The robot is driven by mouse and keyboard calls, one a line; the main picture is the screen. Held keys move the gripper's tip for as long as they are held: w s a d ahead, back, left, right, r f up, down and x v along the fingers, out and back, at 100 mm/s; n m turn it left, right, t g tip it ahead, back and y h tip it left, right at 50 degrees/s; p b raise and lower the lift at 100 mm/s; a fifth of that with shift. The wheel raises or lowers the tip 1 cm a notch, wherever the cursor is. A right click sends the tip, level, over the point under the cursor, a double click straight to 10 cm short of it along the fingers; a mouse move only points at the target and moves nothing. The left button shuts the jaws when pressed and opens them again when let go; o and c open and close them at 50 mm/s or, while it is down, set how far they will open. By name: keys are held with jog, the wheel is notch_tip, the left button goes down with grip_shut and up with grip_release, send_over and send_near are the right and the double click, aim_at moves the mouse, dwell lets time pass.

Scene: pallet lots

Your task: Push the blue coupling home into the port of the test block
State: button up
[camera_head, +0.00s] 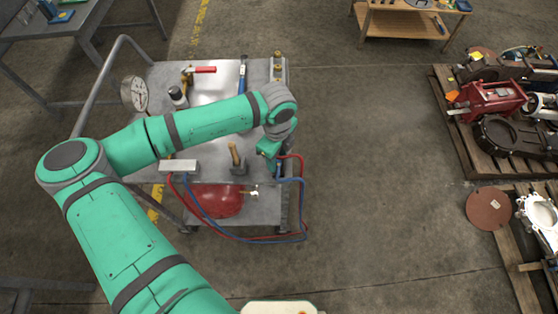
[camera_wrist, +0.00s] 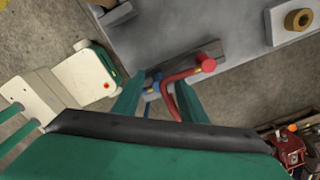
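The blue coupling (camera_wrist: 156,83) shows small between my fingers in the wrist view, with a blue hose running from it. My gripper (camera_wrist: 160,86) points down at the cart's right edge. It also shows in the head view (camera_head: 272,164). The fingers stand on either side of the blue coupling, but whether they touch it is unclear. A dark bar (camera_wrist: 206,53), apparently the test block, lies at the cart's edge by the fingertips. A red coupling (camera_wrist: 206,63) with a red hose sits at it. The port and the blue coupling's depth in it are hidden.
A red tank (camera_head: 216,200) sits below. Hoses loop past the right edge. Floor right of the cart is clear up to loaded pallets.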

jog(key=shift+a, duration=0.1)
jog(key=shift+s, duration=0.1)
grip_shut()
jog(key=shift+r, duration=0.45)
notch_tip(320, 180, up, 2)
jog(key=shift+r, duration=0.1)
jog(key=s+a+r, duration=0.5)
jog(key=s+r, duration=0.5)
jog(key=s, duration=0.3)
